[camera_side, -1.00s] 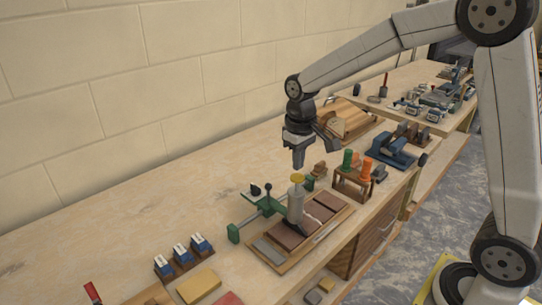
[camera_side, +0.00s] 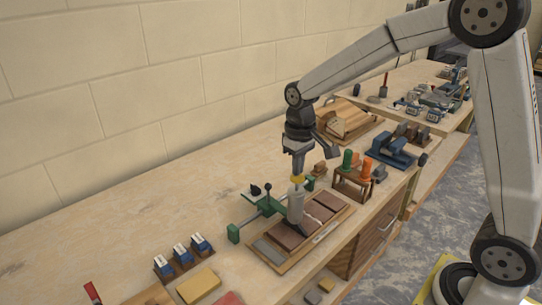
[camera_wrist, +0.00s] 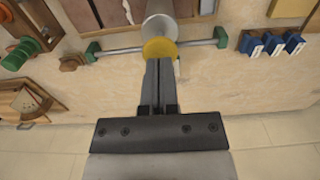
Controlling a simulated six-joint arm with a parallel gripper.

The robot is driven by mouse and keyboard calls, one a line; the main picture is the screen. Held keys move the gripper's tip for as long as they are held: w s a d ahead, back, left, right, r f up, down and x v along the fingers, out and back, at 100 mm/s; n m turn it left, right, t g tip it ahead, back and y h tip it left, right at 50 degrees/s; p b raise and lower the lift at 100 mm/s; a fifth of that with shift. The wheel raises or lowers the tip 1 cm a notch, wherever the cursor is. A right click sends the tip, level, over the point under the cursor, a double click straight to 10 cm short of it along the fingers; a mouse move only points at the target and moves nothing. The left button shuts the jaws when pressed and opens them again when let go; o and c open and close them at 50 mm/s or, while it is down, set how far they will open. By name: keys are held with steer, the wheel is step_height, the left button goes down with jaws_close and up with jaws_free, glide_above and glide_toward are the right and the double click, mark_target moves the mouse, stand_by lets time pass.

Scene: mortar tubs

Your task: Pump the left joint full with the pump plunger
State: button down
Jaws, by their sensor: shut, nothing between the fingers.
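The pump is a pale upright cylinder (camera_side: 296,206) with a yellow plunger cap (camera_side: 297,179) on top. It stands over the wooden tray (camera_side: 283,267) of brown bricks, where a pale joint (camera_side: 313,217) shows between bricks. My gripper (camera_side: 297,172) is shut and empty, pointing down, with its fingertips at the yellow cap. In the wrist view the shut fingers (camera_wrist: 158,64) overlap the lower edge of the yellow cap (camera_wrist: 160,49). I cannot tell whether they press on it. The pump's nozzle and the left joint's fill are not clear.
A green-ended rail (camera_side: 262,215) runs beside the pump. A rack with green and orange handles (camera_side: 353,184) stands right of the tray.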

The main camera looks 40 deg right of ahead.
steer(key=shift+f, duration=1)
steer(key=shift+r, duration=1.15)
steer(key=shift+f, duration=1.15)
steer(key=shift+r, duration=0.15)
stand_by(0.3)
steer(key=shift+r, duration=1)
steer(key=shift+r, duration=0.1)
step_height(320, 180, up, 7)
stand_by(1.1)
stand_by(0.3)
